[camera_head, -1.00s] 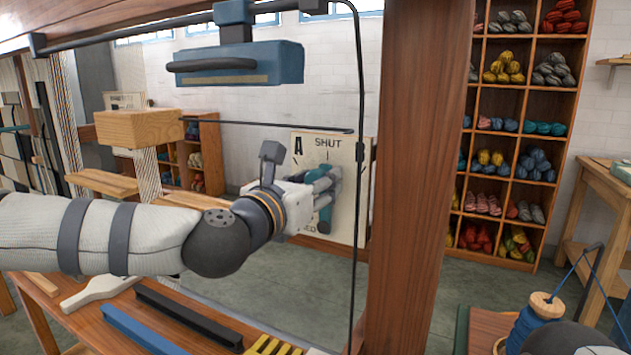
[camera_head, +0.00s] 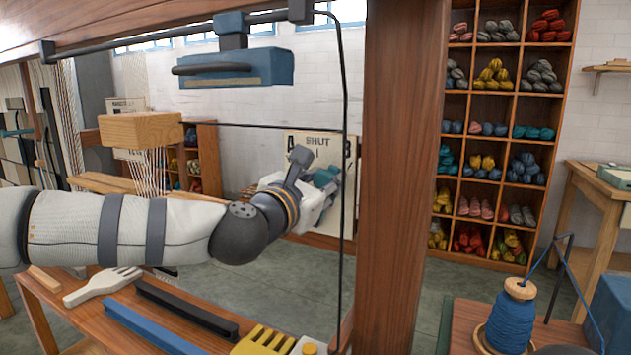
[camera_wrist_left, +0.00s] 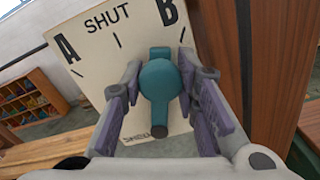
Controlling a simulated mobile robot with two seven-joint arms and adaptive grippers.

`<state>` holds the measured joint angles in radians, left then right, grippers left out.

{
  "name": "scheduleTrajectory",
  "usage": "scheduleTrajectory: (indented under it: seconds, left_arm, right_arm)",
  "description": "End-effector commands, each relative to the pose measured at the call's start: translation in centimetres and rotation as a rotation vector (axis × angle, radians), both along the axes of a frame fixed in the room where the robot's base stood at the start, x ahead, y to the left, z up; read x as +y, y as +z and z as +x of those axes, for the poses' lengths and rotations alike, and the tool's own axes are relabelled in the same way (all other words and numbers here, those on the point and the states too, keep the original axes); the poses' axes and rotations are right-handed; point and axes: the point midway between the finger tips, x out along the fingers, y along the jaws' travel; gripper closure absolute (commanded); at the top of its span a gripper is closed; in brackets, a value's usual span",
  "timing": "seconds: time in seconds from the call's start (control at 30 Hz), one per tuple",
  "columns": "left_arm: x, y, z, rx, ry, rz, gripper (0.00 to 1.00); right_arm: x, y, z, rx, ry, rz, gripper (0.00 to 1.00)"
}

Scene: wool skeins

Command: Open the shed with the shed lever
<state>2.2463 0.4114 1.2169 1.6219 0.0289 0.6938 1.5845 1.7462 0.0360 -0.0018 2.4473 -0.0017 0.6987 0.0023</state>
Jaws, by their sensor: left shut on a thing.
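The lever plate (camera_head: 347,200) stands beyond the wooden post and bears the marks A, SHUT and B; it also shows in the left wrist view (camera_wrist_left: 105,57). The teal shed lever (camera_wrist_left: 158,82) with its rounded head is in front of the plate. My left gripper (camera_wrist_left: 161,95) has one finger on each side of the lever and is shut on it. In the head view the left gripper (camera_head: 325,182) covers much of the plate, so which mark the lever points to is hard to tell. My right gripper is not in view.
A blue block (camera_head: 237,68) hangs above. A bench (camera_head: 85,315) with tools lies below. A blue thread spool (camera_head: 511,318) stands at lower right.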

Motion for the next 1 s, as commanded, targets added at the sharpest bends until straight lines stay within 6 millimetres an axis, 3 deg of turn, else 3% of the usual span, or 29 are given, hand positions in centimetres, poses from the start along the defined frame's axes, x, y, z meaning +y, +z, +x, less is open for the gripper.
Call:
scheduleTrajectory:
  seconds: [0.4, 0.9, 0.93, 1.0]
  left_arm:
    - [-1.3, -0.7, -0.7, -0.074, 0.001, 0.153, 1.0]
    - [-1.3, -0.9, -0.7, -0.082, 0.004, 0.17, 1.0]
    - [-1.3, -0.9, -0.7, -0.082, 0.004, 0.169, 0.65]
    - [-1.3, -0.9, -0.7, -0.082, 0.004, 0.169, 0.51]
  right_arm:
    - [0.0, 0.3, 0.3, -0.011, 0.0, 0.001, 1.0]
    - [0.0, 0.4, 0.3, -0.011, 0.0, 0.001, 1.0]
    - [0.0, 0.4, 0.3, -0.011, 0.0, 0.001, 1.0]
    - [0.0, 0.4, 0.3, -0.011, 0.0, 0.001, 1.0]
